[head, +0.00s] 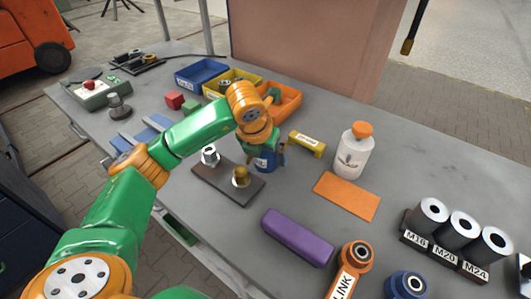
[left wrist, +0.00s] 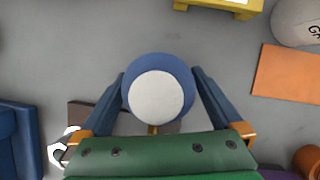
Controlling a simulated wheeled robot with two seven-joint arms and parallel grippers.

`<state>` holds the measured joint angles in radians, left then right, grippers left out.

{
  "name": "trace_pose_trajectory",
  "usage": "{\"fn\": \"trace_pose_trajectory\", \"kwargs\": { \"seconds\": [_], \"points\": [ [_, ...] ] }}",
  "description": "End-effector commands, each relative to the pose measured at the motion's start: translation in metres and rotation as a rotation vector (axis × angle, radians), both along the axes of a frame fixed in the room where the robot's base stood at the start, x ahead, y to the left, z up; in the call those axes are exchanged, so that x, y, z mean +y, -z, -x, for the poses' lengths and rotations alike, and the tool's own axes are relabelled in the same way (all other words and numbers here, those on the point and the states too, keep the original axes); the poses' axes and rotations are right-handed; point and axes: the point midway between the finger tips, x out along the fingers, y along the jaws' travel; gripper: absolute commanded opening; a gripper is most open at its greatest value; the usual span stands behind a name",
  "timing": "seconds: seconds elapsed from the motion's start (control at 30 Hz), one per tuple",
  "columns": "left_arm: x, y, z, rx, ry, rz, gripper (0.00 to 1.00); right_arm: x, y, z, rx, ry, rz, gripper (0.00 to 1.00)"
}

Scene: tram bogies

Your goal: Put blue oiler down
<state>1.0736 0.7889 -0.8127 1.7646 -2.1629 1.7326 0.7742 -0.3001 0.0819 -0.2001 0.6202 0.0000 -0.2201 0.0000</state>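The blue oiler (head: 264,162) is under my left gripper (head: 266,150) in the head view, beside the far right end of a dark brown plate. In the left wrist view the blue oiler (left wrist: 185,92) shows from above as a blue round body with a pale round top. The fingers of my left gripper (left wrist: 158,92) lie against its two sides, so the gripper looks shut on it. The oiler's base is at or close to the table top; I cannot tell whether it touches. My right gripper is not in view.
The dark plate (head: 213,183) carries a hex nut (head: 210,155) and a brass part (head: 241,177). A yellow block (head: 307,144), a white bottle (head: 353,155), an orange mat (head: 347,196) and a purple bar (head: 297,237) lie to the right. Bins (head: 201,73) stand behind.

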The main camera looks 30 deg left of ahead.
Motion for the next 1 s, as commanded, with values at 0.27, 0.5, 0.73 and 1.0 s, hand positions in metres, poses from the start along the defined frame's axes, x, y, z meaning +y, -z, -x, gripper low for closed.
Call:
{"fn": "trace_pose_trajectory", "kwargs": {
  "seconds": [0.27, 0.5, 0.73, 1.0],
  "points": [
    [-0.001, -0.020, 0.005, -0.005, 0.001, 0.001, 1.00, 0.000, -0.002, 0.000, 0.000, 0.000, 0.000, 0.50],
    [-0.003, -0.079, 0.029, -0.007, 0.001, 0.001, 1.00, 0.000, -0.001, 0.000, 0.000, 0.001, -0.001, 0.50],
    [-0.004, -0.114, 0.044, -0.003, 0.000, -0.001, 1.00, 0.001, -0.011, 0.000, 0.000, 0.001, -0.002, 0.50],
    [-0.004, -0.115, 0.046, 0.001, 0.000, 0.000, 1.00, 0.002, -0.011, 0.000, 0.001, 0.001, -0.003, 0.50]
  ]
}}
